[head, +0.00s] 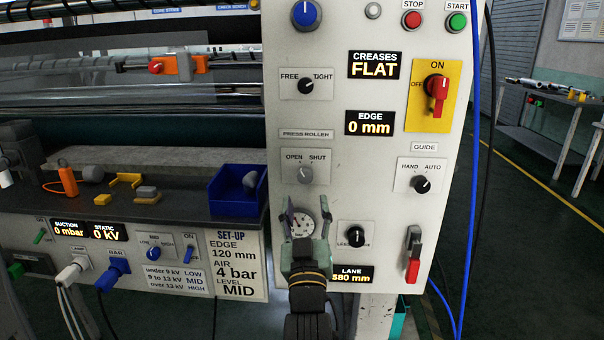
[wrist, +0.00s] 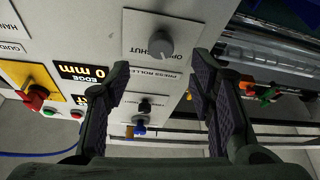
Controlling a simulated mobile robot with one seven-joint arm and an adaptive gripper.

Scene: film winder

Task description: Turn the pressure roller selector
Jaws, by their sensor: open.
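The press roller selector (head: 305,174) is a small round grey knob on a white plate marked OPEN and SHUT, on the front of the upright control panel. Its label PRESS ROLLER is just above it.
The FREE/TIGHT knob (head: 306,86) is above, and another black knob (head: 356,234) is right of my gripper. A red-handled switch (head: 437,88) stands out on a yellow plate. A blue bin (head: 238,188) sits on the shelf at left.

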